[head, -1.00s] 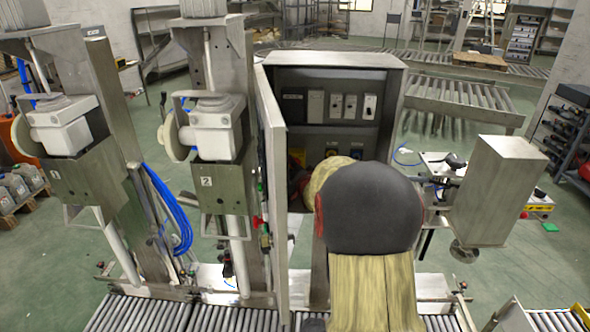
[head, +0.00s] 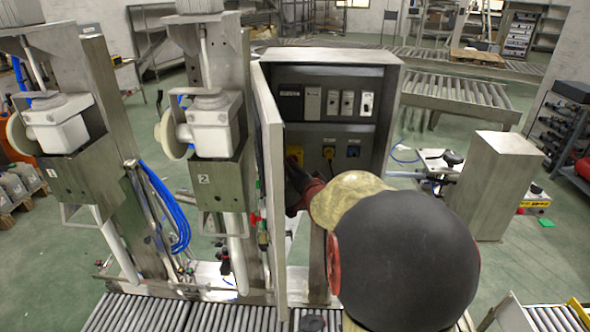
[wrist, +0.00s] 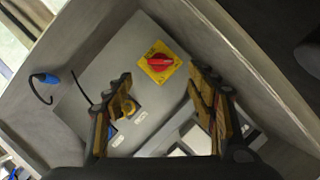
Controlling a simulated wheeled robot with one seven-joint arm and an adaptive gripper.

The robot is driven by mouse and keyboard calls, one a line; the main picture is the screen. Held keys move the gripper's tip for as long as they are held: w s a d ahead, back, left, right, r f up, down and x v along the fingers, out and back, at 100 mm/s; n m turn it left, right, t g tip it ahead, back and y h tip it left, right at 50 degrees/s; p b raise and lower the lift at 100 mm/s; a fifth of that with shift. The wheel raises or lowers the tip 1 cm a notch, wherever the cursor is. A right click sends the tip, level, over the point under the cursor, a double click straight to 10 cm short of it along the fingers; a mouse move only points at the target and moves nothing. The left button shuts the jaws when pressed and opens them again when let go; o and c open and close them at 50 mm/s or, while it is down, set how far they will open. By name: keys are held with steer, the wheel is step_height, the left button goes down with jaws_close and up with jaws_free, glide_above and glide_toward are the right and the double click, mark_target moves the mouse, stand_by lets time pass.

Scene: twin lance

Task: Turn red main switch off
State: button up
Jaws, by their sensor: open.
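The red main switch (wrist: 159,62) is a red rotary knob on a square yellow plate, on the grey panel inside the cabinet. In the wrist view it lies ahead of and between my fingers, with its knob tilted slightly from level. My gripper (wrist: 165,105) is open and empty, its two wooden-looking fingers apart, and does not touch the knob. In the head view the yellow plate (head: 296,153) shows at the lower left of the cabinet's panel, partly hidden by my arm. My fingertips are not clear there.
The open cabinet (head: 335,57) has walls close around my gripper and its door (head: 268,150) stands open at the left. A yellow knob (head: 329,152) and a blue-plated switch (head: 353,150) sit right of the main switch. Roller conveyors (head: 240,318) run in front.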

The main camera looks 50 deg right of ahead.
steer(key=shift+v, duration=1.5)
